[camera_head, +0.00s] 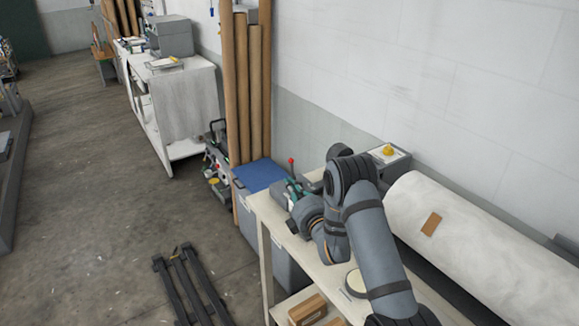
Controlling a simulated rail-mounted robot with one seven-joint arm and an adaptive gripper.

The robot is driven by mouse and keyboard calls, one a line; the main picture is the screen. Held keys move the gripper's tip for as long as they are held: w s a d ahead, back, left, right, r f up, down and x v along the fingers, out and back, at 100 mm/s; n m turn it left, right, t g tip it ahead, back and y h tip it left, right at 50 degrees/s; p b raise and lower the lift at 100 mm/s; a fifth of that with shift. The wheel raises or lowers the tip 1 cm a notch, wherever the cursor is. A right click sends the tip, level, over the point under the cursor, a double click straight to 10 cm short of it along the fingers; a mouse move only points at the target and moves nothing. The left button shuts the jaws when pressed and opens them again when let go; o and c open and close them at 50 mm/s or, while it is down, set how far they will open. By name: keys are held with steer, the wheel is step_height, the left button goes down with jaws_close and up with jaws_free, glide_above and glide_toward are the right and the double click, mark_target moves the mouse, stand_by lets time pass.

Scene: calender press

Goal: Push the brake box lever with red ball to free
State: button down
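A lever with a red ball (291,161) stands up near the far left end of the white bench, close to the wall. Its lower part meets a dark greenish shape beside a small grey box (280,194), which is partly covered by my arm. My arm reaches over the bench from the lower right, and its wrist is bent down just in front of the lever and box. The fingers of my gripper cannot be made out, so I cannot tell whether they touch the lever.
The white bench (262,211) carries a grey box with a yellow button (388,150) at the back. A large white roll (470,240) lies to the right. A blue-topped bin (260,174) and tall brown rolls (255,90) stand beyond the bench. Dark rails (190,285) lie on the floor.

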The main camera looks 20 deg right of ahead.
mark_target(292, 172)
steer(key=w+d+p, duration=0.3)
steer(key=w, duration=0.5)
steer(key=shift+d+f+p, duration=0.15)
steer(key=shift+f+p, duration=0.1)
steer(key=shift+p, duration=0.1)
steer(key=shift+w+b, duration=0.15)
steer(key=shift+b, duration=0.15)
